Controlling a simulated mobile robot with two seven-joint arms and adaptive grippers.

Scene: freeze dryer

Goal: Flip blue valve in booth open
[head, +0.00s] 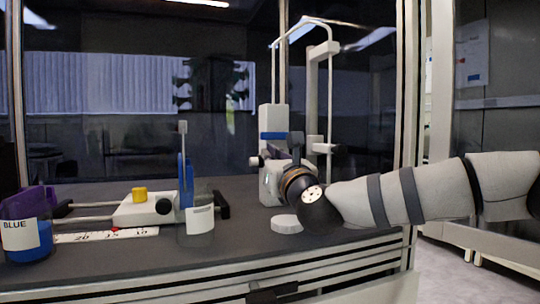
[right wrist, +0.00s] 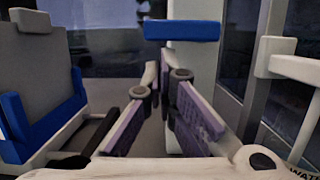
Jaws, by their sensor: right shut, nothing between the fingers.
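A blue horizontal handle, which looks like the blue valve (head: 273,135), sits across the upper part of a white post (head: 271,115) in the booth. In the right wrist view the blue valve (right wrist: 182,30) lies straight ahead, crosswise on the white post, above the fingertips. My right gripper (head: 275,160) is shut and empty in front of the post, a little below the valve. In the right wrist view the fingers of my right gripper (right wrist: 163,78) point toward the post, and contact with it cannot be told. My left gripper is not in view.
A white device with a yellow knob (head: 139,194), a blue panel and a labelled beaker (head: 196,222) stand left of the post. A bottle labelled BLUE (head: 27,233) is at the far left. A white tube frame (head: 331,90) rises right of the post. A booth upright (head: 408,90) stands further right.

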